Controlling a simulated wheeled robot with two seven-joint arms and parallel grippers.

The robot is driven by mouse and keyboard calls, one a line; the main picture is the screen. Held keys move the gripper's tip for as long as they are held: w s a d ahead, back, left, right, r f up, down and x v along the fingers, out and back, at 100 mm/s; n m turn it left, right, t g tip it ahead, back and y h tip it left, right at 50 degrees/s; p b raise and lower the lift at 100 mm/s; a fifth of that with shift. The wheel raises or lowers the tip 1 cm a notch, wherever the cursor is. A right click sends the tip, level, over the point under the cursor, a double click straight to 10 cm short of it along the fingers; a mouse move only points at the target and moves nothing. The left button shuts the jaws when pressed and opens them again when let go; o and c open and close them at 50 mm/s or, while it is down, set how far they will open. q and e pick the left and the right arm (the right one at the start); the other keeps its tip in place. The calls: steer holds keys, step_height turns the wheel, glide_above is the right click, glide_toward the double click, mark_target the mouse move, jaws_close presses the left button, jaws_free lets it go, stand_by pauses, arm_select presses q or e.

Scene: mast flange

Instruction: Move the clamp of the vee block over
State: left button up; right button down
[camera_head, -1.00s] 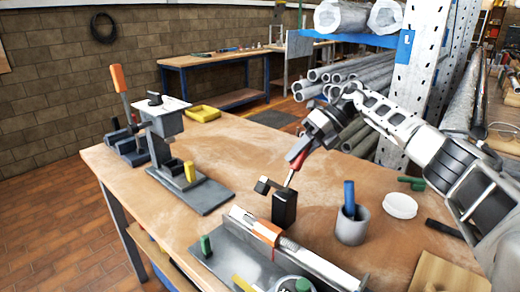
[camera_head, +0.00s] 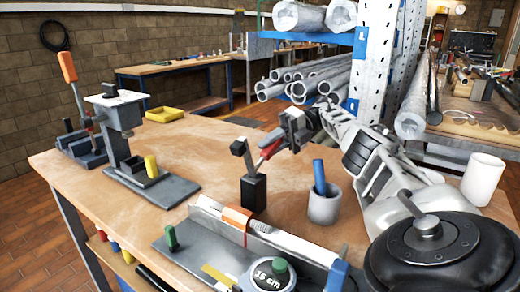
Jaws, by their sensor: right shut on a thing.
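The vee block (camera_head: 253,192) is a small black block standing upright on the wooden bench, behind the long grey rail. Its clamp has a dark arm (camera_head: 244,156) that slants steeply up to the left from the top of the block. A red handle (camera_head: 269,149) slants up to the right from the same spot. My right gripper (camera_head: 279,142) is shut on the upper end of this red handle. Its fingertips are small and partly hidden. My left gripper is not in view.
A grey cup with a blue stick (camera_head: 323,207) stands just right of the block. A grey fixture (camera_head: 145,170) stands left. Bench between is clear.

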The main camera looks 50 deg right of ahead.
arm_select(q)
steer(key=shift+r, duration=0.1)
arm_select(e)
steer(key=c, duration=1.2)
jaws_free()
steer(key=shift+c, duration=0.2)
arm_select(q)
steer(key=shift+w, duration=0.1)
arm_select(e)
step_height(320, 180, up, 3)
steer(key=shift+s+r, duration=0.1)
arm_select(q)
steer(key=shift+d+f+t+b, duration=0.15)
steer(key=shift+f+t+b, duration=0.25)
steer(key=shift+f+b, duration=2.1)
arm_select(e)
steer(key=s+a+r+b, duration=0.1)
steer(key=s+a+r, duration=0.7)
steer(key=a, duration=0.3)
steer(key=shift+s+a+r+b, duration=0.15)
steer(key=shift+r+b, duration=0.25)
steer(key=shift+r, duration=0.5)
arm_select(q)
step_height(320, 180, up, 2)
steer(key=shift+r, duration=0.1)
